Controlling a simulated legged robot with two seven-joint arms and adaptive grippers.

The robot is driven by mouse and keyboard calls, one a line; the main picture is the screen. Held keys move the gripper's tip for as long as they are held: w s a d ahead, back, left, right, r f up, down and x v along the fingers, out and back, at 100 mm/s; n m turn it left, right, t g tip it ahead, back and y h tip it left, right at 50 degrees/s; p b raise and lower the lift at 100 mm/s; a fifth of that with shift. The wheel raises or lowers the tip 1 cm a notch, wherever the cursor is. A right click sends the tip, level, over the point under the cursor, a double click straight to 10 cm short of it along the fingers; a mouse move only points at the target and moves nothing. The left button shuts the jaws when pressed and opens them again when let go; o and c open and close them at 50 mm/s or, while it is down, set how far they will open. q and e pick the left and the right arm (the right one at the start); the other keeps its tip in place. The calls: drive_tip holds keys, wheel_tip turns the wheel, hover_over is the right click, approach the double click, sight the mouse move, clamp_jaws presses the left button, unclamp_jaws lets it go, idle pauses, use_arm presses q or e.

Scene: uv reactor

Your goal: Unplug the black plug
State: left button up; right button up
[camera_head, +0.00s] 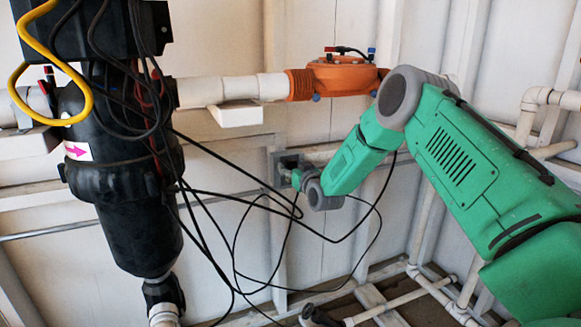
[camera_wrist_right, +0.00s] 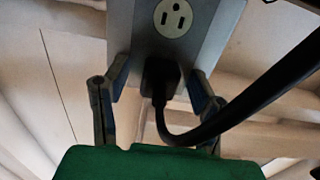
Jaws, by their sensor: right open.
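The black plug (camera_wrist_right: 160,78) sits in the lower socket of a grey outlet box (camera_wrist_right: 210,42) in the right wrist view. Its thick black cord (camera_wrist_right: 260,100) hangs down from it, then curves up to the right. My right gripper (camera_wrist_right: 158,84) is open, with one finger on each side of the plug and visible gaps between. The upper socket (camera_wrist_right: 172,18) is empty. In the head view, the outlet box (camera_head: 276,160) is on the wall, and my right wrist hides the plug and most of the gripper. My left gripper is not in view.
A black reactor cylinder (camera_head: 135,225) stands at the left, with several loose black cables (camera_head: 235,252) hanging between it and the outlet. A white pipe (camera_head: 225,90) with an orange fitting (camera_head: 340,77) runs above my right wrist. White pipes (camera_head: 422,225) line the right wall.

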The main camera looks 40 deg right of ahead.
sight(293, 166)
clamp_jaws()
drive_tip(key=shift+p+v, duration=1.1)
drive_tip(key=shift+v, duration=0.45)
drive_tip(key=shift+p+v, duration=0.8)
drive_tip(key=shift+v, duration=0.7)
